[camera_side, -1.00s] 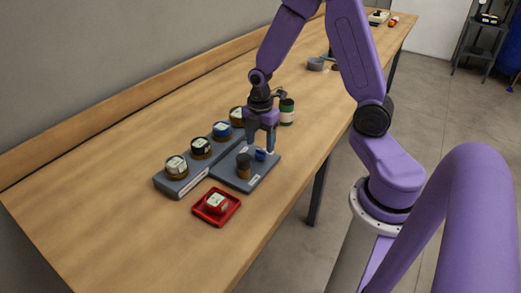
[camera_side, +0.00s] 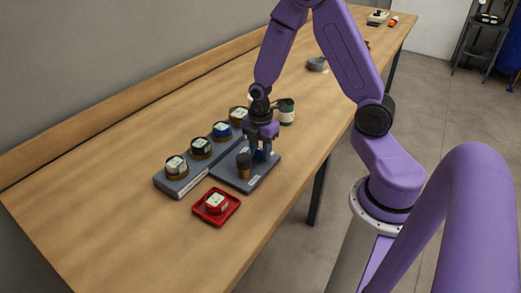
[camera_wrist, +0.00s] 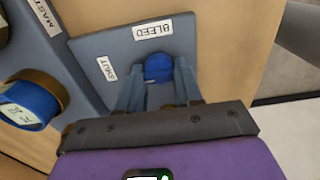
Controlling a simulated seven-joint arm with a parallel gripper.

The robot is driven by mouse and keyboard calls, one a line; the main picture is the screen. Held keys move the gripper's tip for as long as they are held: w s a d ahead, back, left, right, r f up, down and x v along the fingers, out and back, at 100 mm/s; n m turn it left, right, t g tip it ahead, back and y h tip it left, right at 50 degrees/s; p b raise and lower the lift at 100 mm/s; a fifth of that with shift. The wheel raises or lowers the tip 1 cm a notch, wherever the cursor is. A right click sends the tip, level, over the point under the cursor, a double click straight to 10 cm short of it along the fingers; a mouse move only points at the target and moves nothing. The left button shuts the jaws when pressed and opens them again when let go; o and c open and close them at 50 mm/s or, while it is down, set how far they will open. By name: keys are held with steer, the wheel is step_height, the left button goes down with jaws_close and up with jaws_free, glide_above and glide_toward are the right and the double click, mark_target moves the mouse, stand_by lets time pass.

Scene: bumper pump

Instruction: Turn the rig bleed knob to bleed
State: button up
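The blue bleed knob (camera_wrist: 158,68) is on a grey rig plate (camera_wrist: 95,45) that carries a BLEED label (camera_wrist: 153,30) above the knob and a SHUT label (camera_wrist: 107,69) to its left. No pointer on the knob can be made out. My gripper (camera_wrist: 160,78) is down at the plate, one finger on each side of the knob. Whether the fingers press on it cannot be told. In the side view my gripper (camera_side: 262,154) hides most of the knob, and a dark-topped brass cylinder (camera_side: 244,166) stands on the plate in front of it.
A grey rack (camera_side: 180,186) with several capped jars runs along the plate's left side; a blue-capped jar (camera_wrist: 30,105) is at the wrist view's left. A red tray (camera_side: 228,212) holds a white-topped item (camera_side: 216,202). A green jar (camera_side: 287,112) stands behind my gripper.

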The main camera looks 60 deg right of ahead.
mark_target(260, 150)
steer(key=shift+m, duration=0.4)
steer(key=m, duration=0.3)
steer(key=shift+m, duration=0.4)
steer(key=m, duration=0.4)
steer(key=shift+w, duration=0.1)
steer(key=m, duration=0.9)
steer(key=shift+d, duration=0.1)
steer(key=shift+m, duration=0.3)
steer(key=o, duration=1)
steer(key=shift+o, duration=0.2)
steer(key=shift+r, duration=0.15)
step_height(260, 150, up, 17)
